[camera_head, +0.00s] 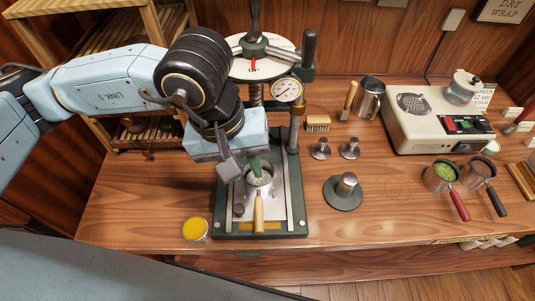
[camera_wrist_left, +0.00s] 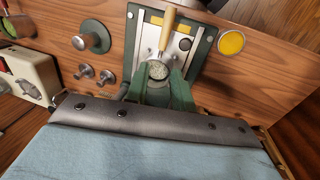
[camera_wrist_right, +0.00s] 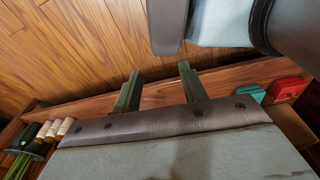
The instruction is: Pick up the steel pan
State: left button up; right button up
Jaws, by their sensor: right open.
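A small round steel pan (camera_head: 261,182) with a pale wooden handle and grey-green contents sits on the metal plate of the green press (camera_head: 228,220). It also shows in the left wrist view (camera_wrist_left: 158,70), its handle pointing away from my gripper. My left gripper (camera_head: 257,165) reaches down over the pan from above. In the left wrist view its green fingers (camera_wrist_left: 160,78) stand close on both sides of the pan and look shut on it. My right gripper (camera_wrist_right: 160,80) is open and empty, with the wooden floor beyond it.
A yellow-filled cup (camera_head: 195,230) stands left of the press. Right of it are steel tampers (camera_head: 349,150), a weight on a green disc (camera_head: 343,192), a jug (camera_head: 368,98), a cream hotplate machine (camera_head: 440,118), and red-handled (camera_head: 440,177) and black-handled (camera_head: 480,171) pans. The front centre-right table is clear.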

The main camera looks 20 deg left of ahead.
pick_arm(q)
send_over(258, 203)
jog(key=a, duration=0.1)
notch_tip(258, 203, down, 5)
notch_tip(258, 203, down, 2)
jog(key=shift+f, duration=0.1)
jog(key=shift+w+d+f, duration=0.1)
jog(key=shift+f, duration=0.1)
jog(key=shift+d+f, duration=0.1)
jog(key=shift+f, duration=0.75)
jog(key=f, duration=0.3)
jog(key=shift+d+f+p, duration=0.1)
jog(key=shift+d+p, duration=0.2)
jog(key=shift+p, duration=0.05)
jog(key=shift+f, duration=0.15)
grip_shut()
pick_arm(e)
jog(key=shift+s+d+r, duration=0.1)
jog(key=shift+s+r, duration=0.05)
jog(key=shift+s, duration=0.65)
jog(key=shift+s+d+r, duration=0.1)
jog(key=shift+s+r, duration=0.05)
jog(key=shift+s, duration=0.65)
